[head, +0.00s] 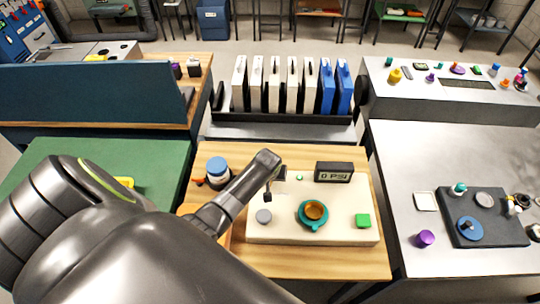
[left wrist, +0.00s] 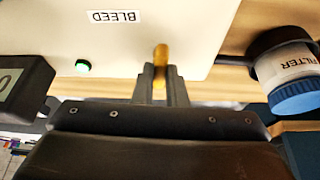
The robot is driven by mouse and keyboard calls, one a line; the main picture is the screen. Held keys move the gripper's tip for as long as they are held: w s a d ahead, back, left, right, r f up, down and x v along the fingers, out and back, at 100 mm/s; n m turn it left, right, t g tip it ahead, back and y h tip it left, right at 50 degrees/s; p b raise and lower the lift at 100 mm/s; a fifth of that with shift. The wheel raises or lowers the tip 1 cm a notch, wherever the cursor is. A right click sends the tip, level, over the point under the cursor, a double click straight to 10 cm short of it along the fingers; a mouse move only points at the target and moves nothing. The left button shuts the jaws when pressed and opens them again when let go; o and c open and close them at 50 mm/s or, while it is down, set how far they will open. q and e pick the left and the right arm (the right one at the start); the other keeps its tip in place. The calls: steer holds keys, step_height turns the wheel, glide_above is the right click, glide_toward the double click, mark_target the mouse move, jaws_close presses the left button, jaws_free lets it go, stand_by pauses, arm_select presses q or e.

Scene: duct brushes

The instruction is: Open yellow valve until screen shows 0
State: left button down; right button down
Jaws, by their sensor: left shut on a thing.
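A white board (head: 340,234) lies on the wooden bench, with a black screen (head: 334,172) at its back that reads "0 PSI". The screen's edge also shows in the left wrist view (left wrist: 20,88), with a 0 on it. My left gripper (head: 268,196) reaches down at the board's left part. In the left wrist view its fingers (left wrist: 160,85) are shut on the yellow valve handle (left wrist: 160,55), near the board's edge and an upside-down "BLEED" label (left wrist: 113,17). The valve is hidden in the head view. My right gripper is not in view.
A filter jar with a blue cap (head: 217,169) stands left of the board. Upright white and blue cases (head: 327,88) stand behind.

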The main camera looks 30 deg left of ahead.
arm_select(q)
steer(key=shift+w+r, duration=0.1)
steer(key=c, duration=1.5)
jaws_free()
steer(key=shift+o, duration=0.2)
steer(key=shift+s+d+r, duration=0.1)
steer(key=shift+s+r, duration=0.15)
steer(key=shift+r, duration=0.15)
steer(key=b+v, duration=0.2)
steer(key=v, duration=1.4)
steer(key=shift+r, duration=0.2)
steer(key=shift+d, duration=0.1)
